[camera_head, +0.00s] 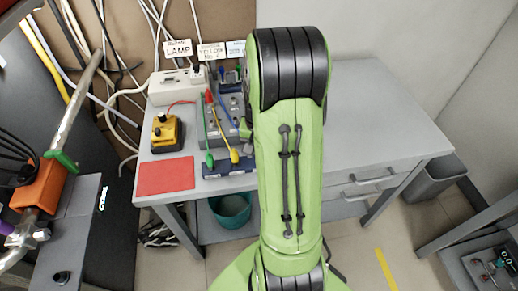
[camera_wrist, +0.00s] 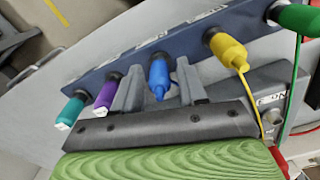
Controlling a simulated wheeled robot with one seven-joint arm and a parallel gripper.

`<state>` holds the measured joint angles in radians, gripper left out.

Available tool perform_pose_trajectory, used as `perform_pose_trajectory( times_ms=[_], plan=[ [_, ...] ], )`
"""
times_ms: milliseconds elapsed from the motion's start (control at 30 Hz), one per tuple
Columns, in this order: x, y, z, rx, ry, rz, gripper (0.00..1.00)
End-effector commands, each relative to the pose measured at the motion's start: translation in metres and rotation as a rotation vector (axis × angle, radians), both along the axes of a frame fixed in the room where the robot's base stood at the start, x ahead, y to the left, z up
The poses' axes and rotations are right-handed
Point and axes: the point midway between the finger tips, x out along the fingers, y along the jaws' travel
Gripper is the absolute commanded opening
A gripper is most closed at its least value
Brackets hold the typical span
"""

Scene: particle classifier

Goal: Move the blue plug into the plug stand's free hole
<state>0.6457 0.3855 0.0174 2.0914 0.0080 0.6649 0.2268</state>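The blue plug (camera_wrist: 159,78) sits at a hole in the middle of the dark blue plug stand (camera_wrist: 195,37), with its back end toward me in the wrist view. The two grey fingers of my gripper (camera_wrist: 159,84) are apart, one on each side of the plug, with narrow gaps visible. In the head view the plug stand (camera_head: 228,168) shows partly at the bench's front edge; my green arm hides my gripper and the blue plug. No free hole can be made out clearly.
A teal plug (camera_wrist: 71,111), a purple plug (camera_wrist: 106,94), a yellow plug (camera_wrist: 228,51) and a green plug (camera_wrist: 297,18) are in the stand beside the blue one. A yellow-black box (camera_head: 167,133) and a red mat (camera_head: 166,176) lie left. The bench's right side (camera_head: 380,125) is clear.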

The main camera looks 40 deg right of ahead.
Motion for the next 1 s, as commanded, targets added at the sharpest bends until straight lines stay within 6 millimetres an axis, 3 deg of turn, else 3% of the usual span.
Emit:
perform_pose_trajectory(
  times_ms=[300,400,800,1000],
  plan=[
    [0.000,0.000,0.001,0.000,0.000,0.000,0.51],
    [0.000,0.000,0.010,-0.002,-0.001,0.000,0.51],
    [0.001,-0.001,0.119,-0.003,-0.004,0.000,0.51],
    [0.000,0.000,0.153,-0.002,-0.001,0.000,0.51]
  ],
)
